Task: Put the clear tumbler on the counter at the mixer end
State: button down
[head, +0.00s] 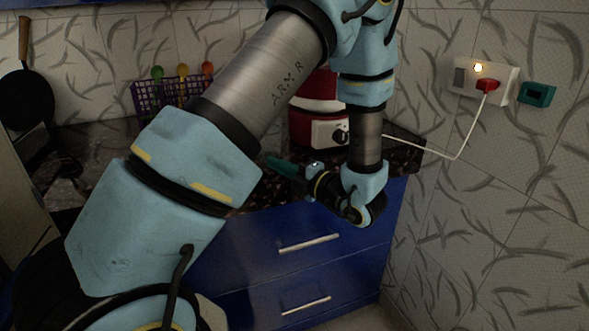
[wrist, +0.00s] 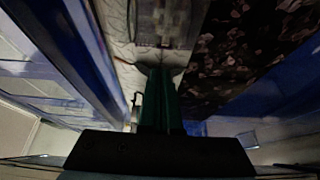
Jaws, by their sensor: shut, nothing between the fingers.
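The red and white mixer (head: 322,132) stands on the dark speckled counter (head: 408,150) at its right end, partly hidden behind my arm. My gripper (head: 280,166) is in front of the mixer, by the counter's front edge, its green fingers pointing left. In the wrist view the green fingers (wrist: 160,98) are together with nothing between them. The speckled counter (wrist: 245,50) shows to their right there. I see no clear tumbler in either view; my arm hides much of the counter.
Blue drawers (head: 305,245) with metal handles lie below the counter. A purple basket (head: 158,98) with colourful utensils is at the back left, and a black pan (head: 25,98) hangs at far left. A white cord (head: 470,132) runs from the mixer to the wall socket (head: 484,75).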

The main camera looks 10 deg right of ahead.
aim_at(276, 156)
jog(key=shift+w+d+p, duration=0.15)
jog(key=shift+w, duration=0.9)
jog(key=shift+w+d+p, duration=0.1)
jog(key=shift+w+p, duration=0.05)
jog(key=shift+w, duration=0.9)
jog(key=w, duration=0.1)
jog(key=w+p, duration=0.1)
jog(key=w, duration=0.1)
jog(key=shift+w+d+r, duration=0.1)
jog(key=shift+d+r, duration=0.05)
jog(key=shift+d, duration=0.15)
jog(key=shift+w, duration=0.2)
jog(key=shift+s, duration=0.1)
